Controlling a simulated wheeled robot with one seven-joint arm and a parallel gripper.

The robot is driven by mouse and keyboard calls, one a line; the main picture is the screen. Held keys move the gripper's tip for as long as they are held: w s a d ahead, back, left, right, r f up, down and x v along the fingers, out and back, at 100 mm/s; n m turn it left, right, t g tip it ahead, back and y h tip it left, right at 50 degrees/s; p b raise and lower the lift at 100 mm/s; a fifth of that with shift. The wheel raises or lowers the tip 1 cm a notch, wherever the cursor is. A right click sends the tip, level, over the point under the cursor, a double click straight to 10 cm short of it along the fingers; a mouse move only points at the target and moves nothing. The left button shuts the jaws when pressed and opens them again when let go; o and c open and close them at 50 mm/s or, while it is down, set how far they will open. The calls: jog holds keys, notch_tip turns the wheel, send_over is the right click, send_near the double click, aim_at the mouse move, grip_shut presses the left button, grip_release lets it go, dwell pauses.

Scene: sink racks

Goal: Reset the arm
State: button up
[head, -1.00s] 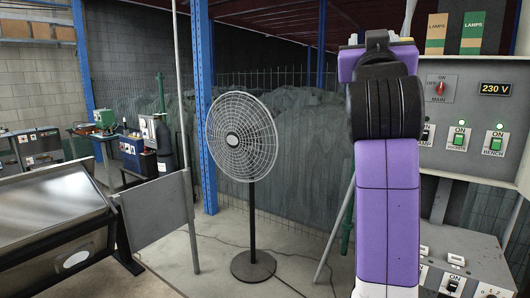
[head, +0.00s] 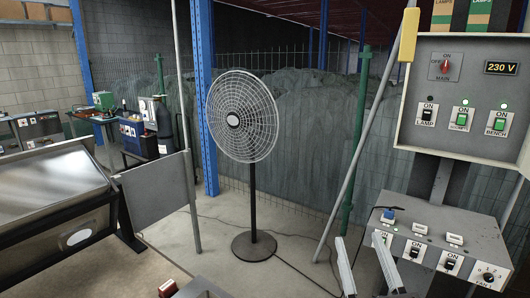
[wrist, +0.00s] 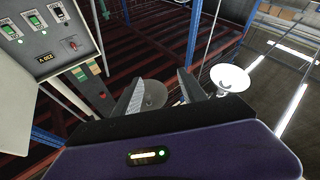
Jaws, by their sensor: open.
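My gripper (head: 359,240) shows at the bottom of the head view as two light grey fingers pointing up, apart, with nothing between them. They are in front of the lower switch box in the picture. In the wrist view my gripper (wrist: 161,78) also shows two spread fingers with an empty gap. The rest of my arm is out of the head view.
A grey switch panel (head: 468,92) reading 230 V is at the upper right, above a lower switch box (head: 425,262). A fan (head: 241,115) stands mid-floor. A tilted metal-topped unit (head: 50,190) is at left. Open floor (head: 185,240) lies between.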

jog(key=s+d+f+m+g, duration=0.1)
jog(key=s+f+g, duration=0.1)
jog(key=s+f, duration=0.5)
jog(key=s+d+f+g+b, duration=0.1)
jog(key=s+f+g, duration=0.2)
jog(key=s+f, duration=0.5)
jog(key=s+d+f+m+g+h+b, duration=0.1)
jog(key=s+f, duration=0.6)
jog(key=s, duration=1.4)
jog(key=shift+s+d+f+m+g, duration=0.3)
jog(key=shift+d+f+g, duration=0.1)
jog(key=shift+g, duration=0.5)
